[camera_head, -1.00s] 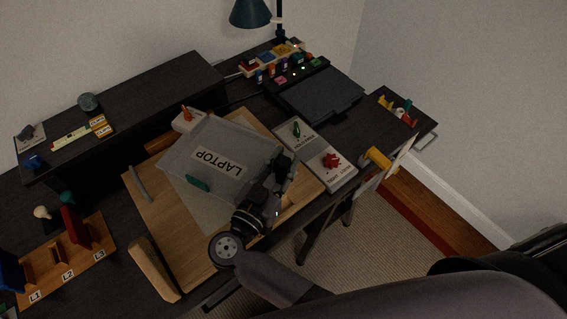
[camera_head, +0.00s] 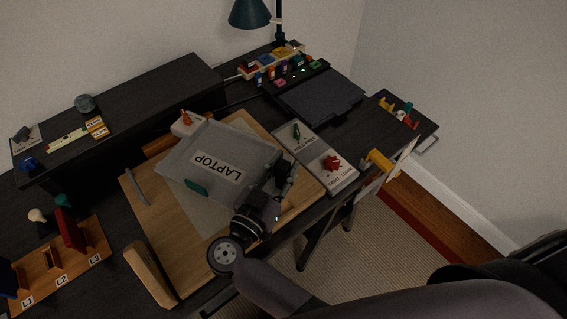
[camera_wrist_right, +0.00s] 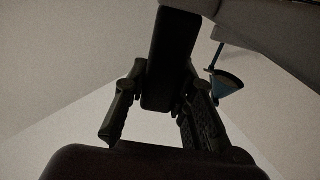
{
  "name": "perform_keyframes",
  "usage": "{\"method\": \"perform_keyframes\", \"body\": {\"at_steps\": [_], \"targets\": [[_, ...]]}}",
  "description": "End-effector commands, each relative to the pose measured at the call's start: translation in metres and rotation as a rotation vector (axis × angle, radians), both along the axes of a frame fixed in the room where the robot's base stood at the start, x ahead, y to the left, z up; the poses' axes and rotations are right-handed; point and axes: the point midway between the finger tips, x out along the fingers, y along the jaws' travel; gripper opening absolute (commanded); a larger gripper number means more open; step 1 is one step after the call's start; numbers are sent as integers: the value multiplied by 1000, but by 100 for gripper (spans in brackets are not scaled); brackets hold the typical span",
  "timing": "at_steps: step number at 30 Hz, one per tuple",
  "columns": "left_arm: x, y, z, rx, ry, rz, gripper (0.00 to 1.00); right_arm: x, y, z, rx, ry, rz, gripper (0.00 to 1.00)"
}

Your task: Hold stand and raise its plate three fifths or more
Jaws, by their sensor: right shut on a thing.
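The stand's grey plate (camera_head: 180,165), marked LAPTOP, lies tilted over the wooden board on the desk. A teal piece (camera_head: 196,188) shows at its front edge. My right gripper (camera_head: 284,168) is at the plate's right edge, shut on what looks like that edge; the arm hides the contact. In the right wrist view the dark fingers (camera_wrist_right: 160,110) have a dark block between them, and a grey slab (camera_wrist_right: 270,15) crosses the top. The stand's base and legs are mostly hidden under the plate. My left gripper is not in view.
A panel with a green knob (camera_head: 296,131) and a red knob (camera_head: 333,162) lies right of the plate. A wooden rack with slots L1 to L3 (camera_head: 62,270) stands at the left. A dark shelf (camera_head: 150,95) is behind. A lamp (camera_head: 249,12) stands at the back.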

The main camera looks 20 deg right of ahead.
Motion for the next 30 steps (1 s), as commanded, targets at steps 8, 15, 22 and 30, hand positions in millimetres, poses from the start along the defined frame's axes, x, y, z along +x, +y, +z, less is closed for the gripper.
{"method": "perform_keyframes", "body": {"at_steps": [8,15,22,30], "targets": [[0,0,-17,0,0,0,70,0,1,-27,4,-6,0,0],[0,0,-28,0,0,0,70,0,0,-48,3,-7,0,0],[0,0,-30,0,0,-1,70,1,1,-52,3,-8,1,0],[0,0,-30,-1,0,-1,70,1,0,-52,4,-8,0,0]]}}
